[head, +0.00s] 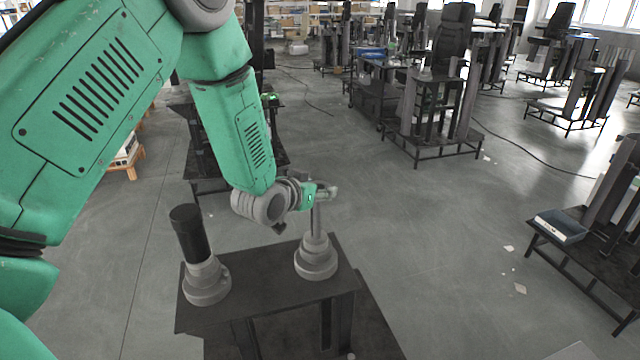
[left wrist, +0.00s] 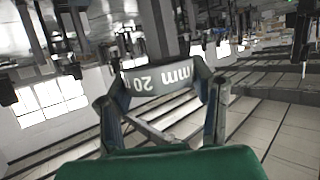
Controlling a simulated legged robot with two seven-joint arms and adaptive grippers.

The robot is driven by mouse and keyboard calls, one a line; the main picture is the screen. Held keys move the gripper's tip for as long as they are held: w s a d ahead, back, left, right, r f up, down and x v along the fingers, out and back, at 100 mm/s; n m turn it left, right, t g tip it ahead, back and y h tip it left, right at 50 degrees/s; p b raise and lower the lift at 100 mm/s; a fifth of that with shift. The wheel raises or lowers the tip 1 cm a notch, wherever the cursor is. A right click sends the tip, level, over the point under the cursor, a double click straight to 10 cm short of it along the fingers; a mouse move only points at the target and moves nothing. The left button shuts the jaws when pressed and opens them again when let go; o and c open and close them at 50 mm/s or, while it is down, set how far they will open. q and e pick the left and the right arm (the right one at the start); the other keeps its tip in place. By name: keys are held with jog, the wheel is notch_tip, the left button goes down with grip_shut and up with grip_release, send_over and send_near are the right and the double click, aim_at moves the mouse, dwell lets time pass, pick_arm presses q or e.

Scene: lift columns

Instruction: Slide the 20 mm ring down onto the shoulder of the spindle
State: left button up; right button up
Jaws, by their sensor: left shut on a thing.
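The spindle (head: 316,248) stands upright on a dark table, with a stepped grey base and a thin rod above it. My left gripper (head: 326,192) is at the top of the rod. In the left wrist view its two fingers (left wrist: 160,92) are shut on the grey 20 mm ring (left wrist: 158,79), whose printed label reads upside down. In the head view the ring is small and partly hidden by the gripper. A grey post shows behind the ring in the wrist view; I cannot tell whether the rod passes through the ring. My right gripper is not in view.
A second grey stepped base with a black cylinder (head: 190,232) stands at the left of the dark table (head: 270,292). A low bench with a box (head: 561,227) is at the right. The floor between is mostly clear. Other dark workstations stand farther back.

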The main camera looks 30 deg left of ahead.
aim_at(313, 232)
pick_arm(q)
jog(key=shift+a+f, duration=0.6)
jog(key=shift+f, duration=0.05)
jog(key=shift+a+f+b, duration=0.2)
jog(key=shift+f+b, duration=0.1)
jog(key=shift+f, duration=0.15)
jog(key=shift+d+f+b, duration=0.15)
jog(key=shift+f+b, duration=1.3)
jog(key=shift+f, duration=0.65)
jog(key=shift+d+f+b, duration=0.15)
jog(key=shift+f+b, duration=0.25)
jog(key=shift+f, duration=0.1)
jog(key=shift+d+f+b, duration=0.15)
jog(key=shift+f+b, duration=0.25)
jog(key=shift+f, duration=0.1)
jog(key=shift+a+f+b, duration=0.15)
jog(key=shift+f+b, duration=0.6)
jog(key=shift+f, duration=0.3)
jog(key=shift+f+b, duration=0.95)
jog(key=shift+f, duration=0.35)
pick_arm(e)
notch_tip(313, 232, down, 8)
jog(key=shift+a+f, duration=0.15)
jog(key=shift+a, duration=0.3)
